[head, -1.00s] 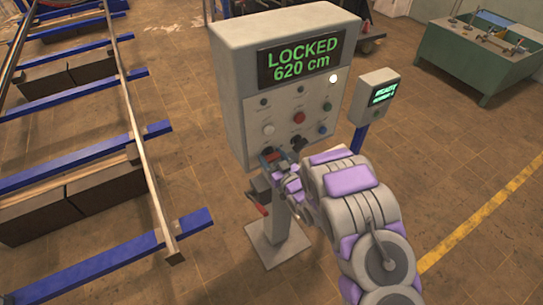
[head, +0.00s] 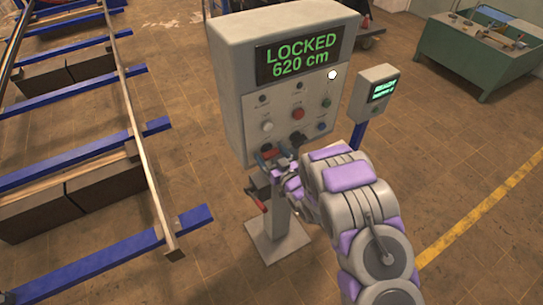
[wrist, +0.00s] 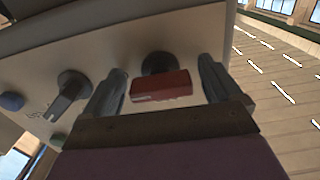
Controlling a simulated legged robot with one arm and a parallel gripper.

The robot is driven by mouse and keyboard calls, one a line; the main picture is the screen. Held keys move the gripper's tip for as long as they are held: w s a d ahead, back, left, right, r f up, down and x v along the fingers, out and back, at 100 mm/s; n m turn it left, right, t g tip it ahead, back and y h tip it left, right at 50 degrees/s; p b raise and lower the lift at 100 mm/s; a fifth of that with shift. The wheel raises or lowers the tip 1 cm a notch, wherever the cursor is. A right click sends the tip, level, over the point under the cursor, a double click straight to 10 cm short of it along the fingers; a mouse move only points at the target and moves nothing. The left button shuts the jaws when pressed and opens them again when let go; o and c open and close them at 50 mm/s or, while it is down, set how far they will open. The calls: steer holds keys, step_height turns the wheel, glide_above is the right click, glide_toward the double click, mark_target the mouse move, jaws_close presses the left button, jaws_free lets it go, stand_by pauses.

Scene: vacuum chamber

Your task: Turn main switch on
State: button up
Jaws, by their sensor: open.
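A red switch handle on a dark round base (wrist: 160,88) sticks out from the grey control box (head: 228,95), and I take it to be the main switch. In the wrist view my gripper (wrist: 162,70) is open, with one finger on each side of the red handle. Narrow gaps show between handle and fingers. In the head view my gripper (head: 274,160) is at the box's lower front and largely covers the switch. The box's display (head: 300,58) reads LOCKED 620 cm.
A black rotary knob (wrist: 70,88) sits beside the switch. White (head: 267,126), red (head: 298,114) and blue (head: 321,126) buttons are above. A smaller display box (head: 378,90) stands right, a green bench (head: 480,60) farther back. Blue racks (head: 85,170) are left.

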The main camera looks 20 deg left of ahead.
steer(key=p+v, duration=0.1)
steer(key=v, duration=1.6)
steer(key=shift+s+d, duration=0.1)
steer(key=shift+s, duration=0.05)
stand_by(0.3)
